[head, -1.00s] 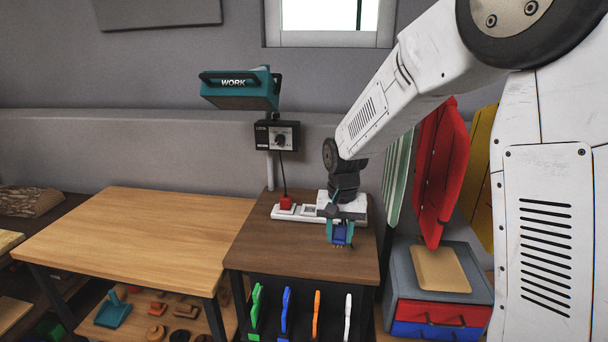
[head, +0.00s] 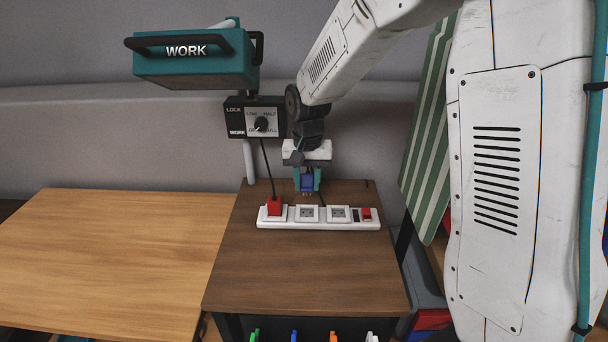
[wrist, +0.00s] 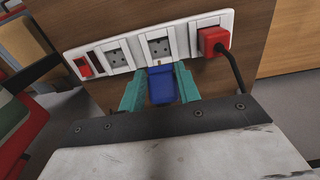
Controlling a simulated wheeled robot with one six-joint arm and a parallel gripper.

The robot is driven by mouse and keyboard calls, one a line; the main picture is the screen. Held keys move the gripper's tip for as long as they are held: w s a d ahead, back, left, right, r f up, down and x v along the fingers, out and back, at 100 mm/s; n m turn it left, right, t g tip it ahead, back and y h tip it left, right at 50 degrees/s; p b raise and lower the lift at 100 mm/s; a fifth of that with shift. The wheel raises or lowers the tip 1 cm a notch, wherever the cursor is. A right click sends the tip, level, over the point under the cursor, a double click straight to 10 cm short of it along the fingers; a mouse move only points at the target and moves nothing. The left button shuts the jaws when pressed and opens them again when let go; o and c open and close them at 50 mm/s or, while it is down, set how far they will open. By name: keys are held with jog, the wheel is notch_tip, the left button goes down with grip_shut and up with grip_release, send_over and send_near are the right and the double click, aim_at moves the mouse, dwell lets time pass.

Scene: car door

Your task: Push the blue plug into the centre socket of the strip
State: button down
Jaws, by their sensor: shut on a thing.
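The blue plug (head: 307,183) is held between the teal fingers of my gripper (head: 307,178), which is shut on it. It also shows in the wrist view (wrist: 162,86) between the fingers (wrist: 160,88). The plug's pins point down in the head view. The white strip (head: 290,221) lies on the dark table, with the red plug (head: 274,205) in its left socket. The centre socket (head: 307,213) is empty and shows just below the blue plug; in the wrist view the centre socket (wrist: 158,47) is beyond the plug. The plug appears apart from the strip.
The right socket (head: 339,214) is empty, and a red switch (head: 367,214) sits at the strip's right end. A black cord rises from the red plug to the control box (head: 255,117) under the WORK lamp (head: 195,62). The dark tabletop (head: 300,265) in front is clear.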

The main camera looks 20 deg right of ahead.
aim_at(307, 189)
jog(key=shift+f, duration=2.6)
jog(key=shift+s+f, duration=0.15)
jog(key=shift+f, duration=0.15)
jog(key=shift+s+f, duration=0.2)
jog(key=shift+f, duration=0.25)
jog(key=shift+w+f, duration=0.15)
jog(key=shift+f, duration=0.1)
jog(key=shift+w+f, duration=0.1)
jog(key=shift+f, duration=0.2)
jog(key=c, duration=0.9)
grip_release()
jog(key=shift+a, duration=0.15)
jog(key=shift+d+f, duration=0.1)
jog(key=shift+d, duration=0.15)
